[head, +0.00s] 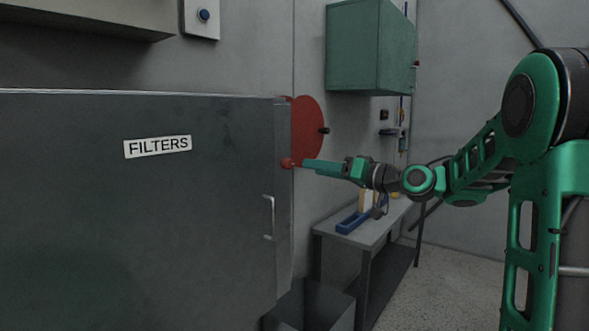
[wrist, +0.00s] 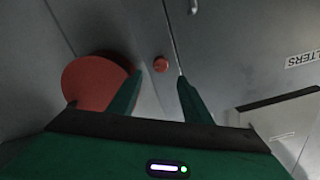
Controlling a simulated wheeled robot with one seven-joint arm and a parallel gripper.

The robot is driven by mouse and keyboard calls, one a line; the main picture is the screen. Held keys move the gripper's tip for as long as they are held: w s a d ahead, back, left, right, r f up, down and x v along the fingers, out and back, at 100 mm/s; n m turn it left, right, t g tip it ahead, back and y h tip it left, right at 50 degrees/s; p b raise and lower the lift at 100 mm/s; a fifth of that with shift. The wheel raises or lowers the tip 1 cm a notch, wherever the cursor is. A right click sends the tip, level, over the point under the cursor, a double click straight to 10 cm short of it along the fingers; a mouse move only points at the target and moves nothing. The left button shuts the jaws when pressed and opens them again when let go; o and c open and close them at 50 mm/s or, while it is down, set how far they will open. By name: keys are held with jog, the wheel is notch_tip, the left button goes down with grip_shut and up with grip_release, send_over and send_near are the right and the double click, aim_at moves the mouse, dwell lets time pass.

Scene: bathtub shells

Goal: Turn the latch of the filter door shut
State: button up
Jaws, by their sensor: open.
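The grey filter door (head: 200,215) carries a FILTERS label and stands at the left of the head view. Its latch shows as a small red knob (head: 287,163) at the door's right edge. In the wrist view the red knob (wrist: 161,64) lies ahead, between the lines of my two fingers. My gripper (head: 306,164) is open and empty, with its tips close to the knob in the head view. In the wrist view the fingers (wrist: 159,73) are spread apart; whether they touch the knob I cannot tell. The latch's lever, if any, is not clear.
A red disc (head: 308,130) with a dark knob is behind the door's edge. A door handle (head: 268,217) sits below the latch. A bench (head: 367,226) with a blue tray (head: 352,222) stands behind my arm. A grey bin (head: 312,304) is below. A green cabinet (head: 368,46) hangs above.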

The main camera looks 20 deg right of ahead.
aim_at(291, 164)
jog(key=x, duration=0.8)
jog(key=shift+w+a, duration=0.1)
jog(key=shift+a, duration=0.05)
jog(key=shift+c, duration=0.4)
jog(key=c, duration=1)
